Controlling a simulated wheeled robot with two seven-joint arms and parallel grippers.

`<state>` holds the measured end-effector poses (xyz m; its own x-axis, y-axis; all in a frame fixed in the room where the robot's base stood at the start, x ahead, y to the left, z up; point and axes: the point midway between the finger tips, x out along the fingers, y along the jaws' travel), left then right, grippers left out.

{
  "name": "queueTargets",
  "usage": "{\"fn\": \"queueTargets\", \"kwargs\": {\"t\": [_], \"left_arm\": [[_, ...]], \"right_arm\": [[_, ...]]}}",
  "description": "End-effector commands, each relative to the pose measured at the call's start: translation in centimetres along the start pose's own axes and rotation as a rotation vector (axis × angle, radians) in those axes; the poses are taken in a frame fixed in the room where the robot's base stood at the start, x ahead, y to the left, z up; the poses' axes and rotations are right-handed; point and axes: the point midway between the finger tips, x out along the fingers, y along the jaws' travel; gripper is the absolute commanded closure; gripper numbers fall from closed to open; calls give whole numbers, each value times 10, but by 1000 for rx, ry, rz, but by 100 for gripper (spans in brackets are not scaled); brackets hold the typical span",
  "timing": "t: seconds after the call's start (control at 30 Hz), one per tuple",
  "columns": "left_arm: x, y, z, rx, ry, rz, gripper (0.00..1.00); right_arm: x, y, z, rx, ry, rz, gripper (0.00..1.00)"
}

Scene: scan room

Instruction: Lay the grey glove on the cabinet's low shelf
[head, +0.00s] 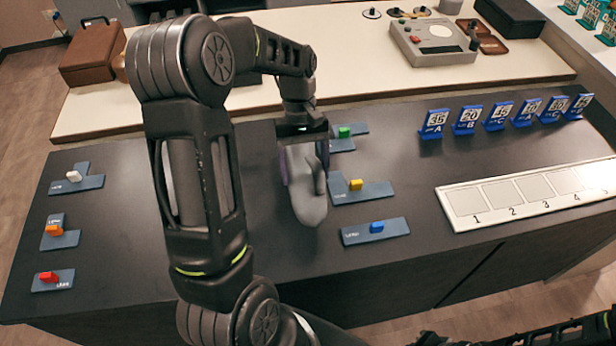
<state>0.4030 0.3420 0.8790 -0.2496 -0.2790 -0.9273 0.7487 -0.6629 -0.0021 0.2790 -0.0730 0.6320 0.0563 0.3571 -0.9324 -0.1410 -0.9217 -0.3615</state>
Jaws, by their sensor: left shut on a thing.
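The grey glove (309,198) hangs from my left gripper (304,146) over the middle of the dark counter. My left gripper is shut on its upper end, and the fingers are mostly hidden behind the wrist and the glove. I cannot tell whether the glove's lower end touches the counter top. A cabinet with a low shelf cannot be made out in this view. My right gripper is not in view; only dark arm parts show at the lower right edge.
Blue plates with coloured blocks lie left and right of the glove; the yellow block's plate (362,192) is close beside it. A numbered white tray (480,222) and several blue number stands (467,122) are at right. A pale bench (355,70) runs behind.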

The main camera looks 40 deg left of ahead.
Motion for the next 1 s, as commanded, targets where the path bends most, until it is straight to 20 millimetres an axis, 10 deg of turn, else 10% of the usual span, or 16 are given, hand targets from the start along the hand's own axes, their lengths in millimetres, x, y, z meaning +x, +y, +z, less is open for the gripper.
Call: {"fn": "queueTargets", "kwargs": {"t": [0.87,0.9,1.0], "left_arm": [[35,0,-14,1,1,1,86],[36,0,-14,1,0,0,26],[36,0,-14,1,0,0,18]], "right_arm": [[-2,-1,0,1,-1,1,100],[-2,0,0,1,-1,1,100],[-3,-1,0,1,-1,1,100]]}}
